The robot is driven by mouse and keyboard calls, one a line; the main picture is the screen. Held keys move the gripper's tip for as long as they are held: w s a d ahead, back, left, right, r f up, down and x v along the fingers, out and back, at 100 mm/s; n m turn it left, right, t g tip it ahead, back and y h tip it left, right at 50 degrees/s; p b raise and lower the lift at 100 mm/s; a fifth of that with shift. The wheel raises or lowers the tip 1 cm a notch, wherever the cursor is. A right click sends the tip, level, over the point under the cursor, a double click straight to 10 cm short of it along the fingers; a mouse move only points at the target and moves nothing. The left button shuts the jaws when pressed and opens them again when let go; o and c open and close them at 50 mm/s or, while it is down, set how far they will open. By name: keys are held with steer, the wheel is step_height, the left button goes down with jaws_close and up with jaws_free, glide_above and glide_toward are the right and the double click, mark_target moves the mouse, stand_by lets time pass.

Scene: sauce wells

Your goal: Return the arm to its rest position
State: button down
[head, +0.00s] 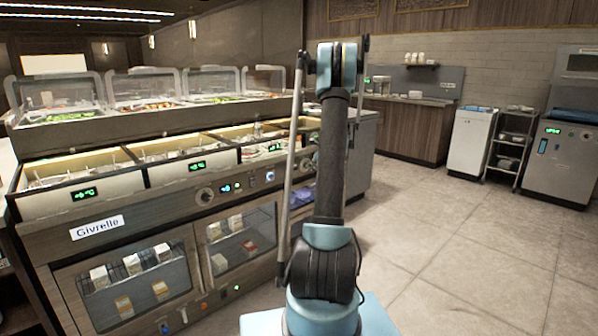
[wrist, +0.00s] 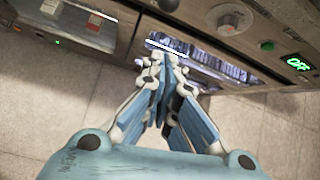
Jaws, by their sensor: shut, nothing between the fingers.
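My arm stands upright in the middle of the head view, in front of the counter. My gripper is hidden behind the arm in the head view. In the wrist view my gripper (wrist: 162,62) is shut, with its fingertips together and nothing between them. It points towards the front of the counter unit, with the tiled floor below. I cannot tell how far the fingertips are from the unit.
The refrigerated counter (head: 97,229), with wells on top and glass doors below, stands close on the left. Tiled floor (head: 450,260) is clear on the right. A white cabinet (head: 470,145), a rack (head: 510,150) and a steel machine (head: 560,150) stand at the back right.

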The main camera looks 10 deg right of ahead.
steer(key=s+a+r+n+g, duration=0.1)
steer(key=s+a+r+n, duration=0.4)
steer(key=s, duration=0.5)
steer(key=s+a+r+n+g+h, duration=0.15)
steer(key=s+a+n, duration=0.35)
steer(key=s, duration=0.5)
steer(key=s+a+r+n+g+y, duration=0.1)
steer(key=s+a+r+n, duration=0.3)
steer(key=s+a, duration=0.4)
steer(key=s+f+n+h, duration=0.1)
steer(key=s+f+n, duration=0.2)
steer(key=s, duration=0.8)
steer(key=s+a+f+n+g+h, duration=0.1)
steer(key=s+f+n, duration=0.3)
steer(key=s, duration=0.7)
steer(key=s+a+f+n+g+h, duration=0.1)
steer(key=s+f+n, duration=0.2)
steer(key=s+n, duration=0.4)
steer(key=s, duration=0.4)
steer(key=shift+a+f, duration=0.2)
steer(key=shift+f, duration=0.15)
